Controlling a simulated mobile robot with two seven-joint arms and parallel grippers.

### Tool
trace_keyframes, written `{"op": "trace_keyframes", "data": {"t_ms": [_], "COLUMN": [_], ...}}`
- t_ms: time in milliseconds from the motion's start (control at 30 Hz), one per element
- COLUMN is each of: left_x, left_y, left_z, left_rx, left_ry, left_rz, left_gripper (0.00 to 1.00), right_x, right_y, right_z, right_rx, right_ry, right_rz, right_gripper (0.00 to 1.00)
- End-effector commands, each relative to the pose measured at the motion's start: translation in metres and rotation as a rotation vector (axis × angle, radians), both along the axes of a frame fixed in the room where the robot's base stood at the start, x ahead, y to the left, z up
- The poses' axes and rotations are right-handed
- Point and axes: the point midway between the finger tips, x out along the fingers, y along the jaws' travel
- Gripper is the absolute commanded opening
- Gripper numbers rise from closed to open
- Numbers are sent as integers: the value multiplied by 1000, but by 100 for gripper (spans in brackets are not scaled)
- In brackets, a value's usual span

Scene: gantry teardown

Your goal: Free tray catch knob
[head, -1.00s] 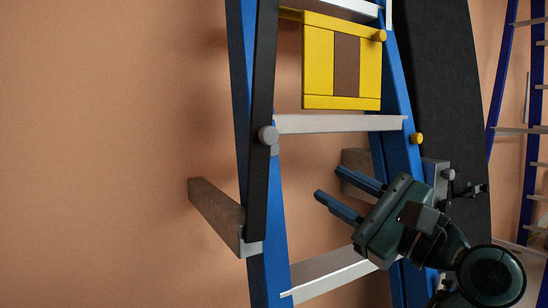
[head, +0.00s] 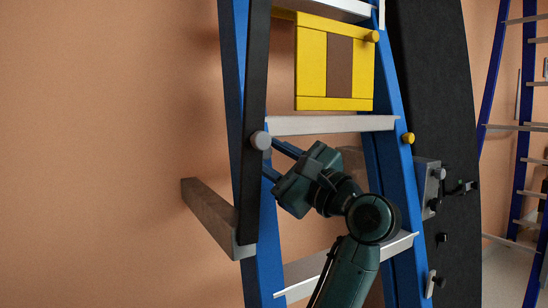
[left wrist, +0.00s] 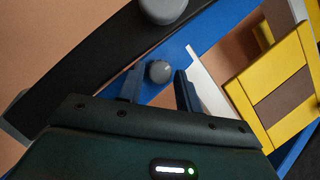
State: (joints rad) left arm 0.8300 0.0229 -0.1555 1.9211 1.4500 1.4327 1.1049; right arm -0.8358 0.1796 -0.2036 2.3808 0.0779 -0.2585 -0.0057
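A small grey round knob (left wrist: 159,72) sits on the blue ladder rail (head: 267,222). In the left wrist view it lies between the fingers of my left gripper, near their tips; in the head view the gripper mostly hides it. My left gripper (head: 268,155) is open, and I see no contact with the knob. A larger grey knob (head: 261,140) on the black bar is just above and left of the fingertips; it also shows in the left wrist view (left wrist: 162,8). The yellow tray with a brown middle (head: 335,62) hangs above, between the rails. My right gripper is not in view.
Yellow knobs sit at the tray's upper right (head: 373,37) and on the right rail (head: 408,138). A silver rung (head: 330,125) runs just above my gripper. A brown beam (head: 208,212) juts left below. The wall at left is clear.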

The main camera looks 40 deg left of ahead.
Motion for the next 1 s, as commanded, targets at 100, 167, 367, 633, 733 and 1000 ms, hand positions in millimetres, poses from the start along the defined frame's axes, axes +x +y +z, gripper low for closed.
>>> {"op": "trace_keyframes", "data": {"t_ms": [100, 167, 367, 633, 733, 1000], "left_x": [0, 0, 0, 0, -1, -2], "left_y": [0, 0, 0, -1, 0, 0], "left_z": [0, 0, 0, -2, -2, -2], "left_rx": [0, 0, 0, 13, 36, 70], "left_ry": [0, 0, 0, 53, 137, 241], "left_rz": [0, 0, 0, -2, -4, 0], "left_gripper": [33, 28, 12, 3, 3, 3], "right_x": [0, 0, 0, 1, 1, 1], "right_y": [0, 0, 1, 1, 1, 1], "right_z": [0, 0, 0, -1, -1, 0], "right_rx": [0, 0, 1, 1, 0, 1], "right_ry": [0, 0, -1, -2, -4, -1], "right_rz": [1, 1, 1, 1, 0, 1], "right_gripper": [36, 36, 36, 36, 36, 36]}}
